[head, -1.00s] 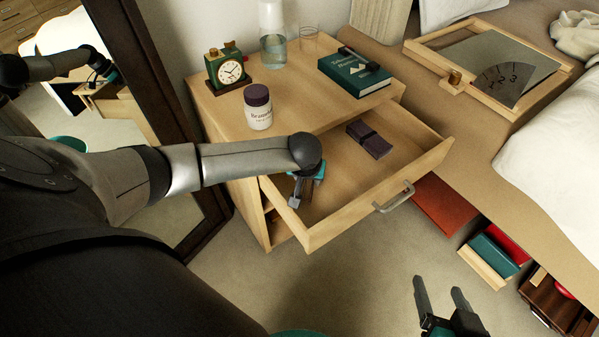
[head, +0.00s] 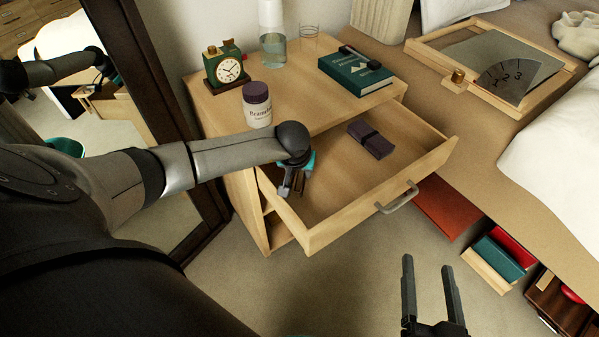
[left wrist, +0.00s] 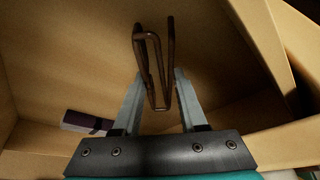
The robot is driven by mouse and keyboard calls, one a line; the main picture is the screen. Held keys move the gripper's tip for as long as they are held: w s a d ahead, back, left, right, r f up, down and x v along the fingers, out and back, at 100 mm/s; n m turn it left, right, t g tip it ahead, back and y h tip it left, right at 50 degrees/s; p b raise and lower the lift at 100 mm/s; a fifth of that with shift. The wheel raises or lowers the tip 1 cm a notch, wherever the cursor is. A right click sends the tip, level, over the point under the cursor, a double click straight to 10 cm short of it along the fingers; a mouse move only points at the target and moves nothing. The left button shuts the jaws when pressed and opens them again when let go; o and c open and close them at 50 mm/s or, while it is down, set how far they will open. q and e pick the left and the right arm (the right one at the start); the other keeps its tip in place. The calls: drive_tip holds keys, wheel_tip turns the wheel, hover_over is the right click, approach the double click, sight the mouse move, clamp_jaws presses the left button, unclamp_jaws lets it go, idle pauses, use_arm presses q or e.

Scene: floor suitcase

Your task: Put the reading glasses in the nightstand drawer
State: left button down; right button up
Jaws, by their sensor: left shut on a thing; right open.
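The nightstand drawer (head: 322,231) is pulled open. My left gripper (head: 291,190) is inside the drawer's outline, near its left end, pointing down. In the left wrist view my left gripper (left wrist: 156,100) is shut on the brown-framed reading glasses (left wrist: 154,45), which show as thin folded frames between the fingers. In the head view the glasses are mostly hidden by the gripper. I cannot tell whether they touch the drawer floor. My right gripper (head: 430,275) is open and empty, over the carpet in front of the drawer.
A dark purple folded item (head: 371,139) lies in the drawer. The nightstand top holds a green clock (head: 226,68), a jar (head: 257,106), a glass bottle (head: 272,45) and a teal book (head: 355,74). A handle (head: 397,198) juts from the drawer front. A mirror stands at left.

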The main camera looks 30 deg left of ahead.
use_arm(q)
drive_tip(key=shift+f, duration=0.15)
drive_tip(key=shift+c, duration=2.3)
unclamp_jaws()
